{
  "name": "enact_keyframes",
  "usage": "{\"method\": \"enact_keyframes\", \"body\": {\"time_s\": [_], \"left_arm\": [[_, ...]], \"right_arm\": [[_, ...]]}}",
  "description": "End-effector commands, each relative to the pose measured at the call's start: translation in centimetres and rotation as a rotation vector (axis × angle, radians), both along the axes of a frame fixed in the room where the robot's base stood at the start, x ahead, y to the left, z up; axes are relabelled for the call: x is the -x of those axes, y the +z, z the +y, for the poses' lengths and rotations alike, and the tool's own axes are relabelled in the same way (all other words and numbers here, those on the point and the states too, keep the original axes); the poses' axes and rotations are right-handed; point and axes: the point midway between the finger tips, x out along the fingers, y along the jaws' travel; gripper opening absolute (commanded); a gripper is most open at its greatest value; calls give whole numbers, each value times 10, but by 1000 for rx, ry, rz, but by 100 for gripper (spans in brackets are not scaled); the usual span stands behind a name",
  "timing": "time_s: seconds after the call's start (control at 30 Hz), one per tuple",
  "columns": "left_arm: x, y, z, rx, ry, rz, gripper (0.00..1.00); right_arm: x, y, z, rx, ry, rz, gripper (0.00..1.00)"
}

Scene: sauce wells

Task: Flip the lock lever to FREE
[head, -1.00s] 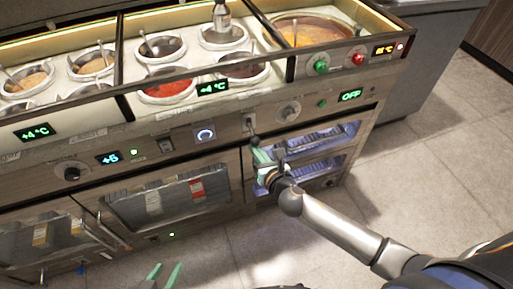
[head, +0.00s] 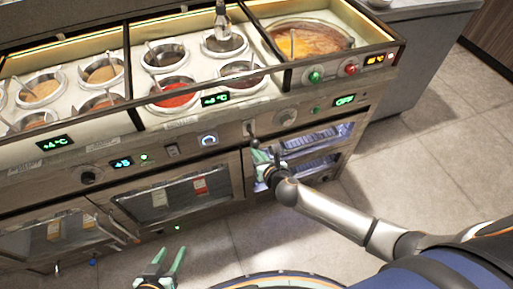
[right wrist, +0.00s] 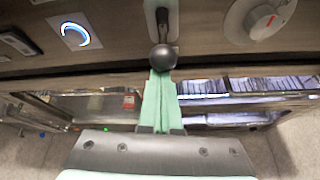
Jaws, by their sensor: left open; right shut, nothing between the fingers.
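No FREE marking is readable. My right gripper (head: 259,158) is shut and empty, just below the knob. In the right wrist view its green fingertips (right wrist: 160,76) meet right under the ball; I cannot tell if they touch it. My left gripper (head: 171,260) is open and empty, low in front of the counter.
A grey dial (head: 285,117) is right of the lever, a lit blue-ringed knob (head: 208,140) left of it. Green (head: 315,76) and red (head: 351,69) buttons are above right. Glass drawers (head: 175,194) lie below. Floor is clear at right.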

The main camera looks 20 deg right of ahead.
Motion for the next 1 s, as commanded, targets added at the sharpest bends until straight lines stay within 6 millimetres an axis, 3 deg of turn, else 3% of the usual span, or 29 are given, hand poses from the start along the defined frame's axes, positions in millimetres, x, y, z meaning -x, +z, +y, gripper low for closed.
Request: {"method": "enact_keyframes", "body": {"time_s": [0.1, 0.47, 1.0], "left_arm": [[0, 15, 7, -9, 14, -7, 50], [22, 35, 36, -42, 66, 14, 50], [17, 79, 32, -34, 63, 6, 50]], "right_arm": [[0, 10, 0, 3, 0, 30, 0], [3, 24, 0, 5, -1, 104, 0], [1, 48, 0, 4, 0, 102, 0]]}}
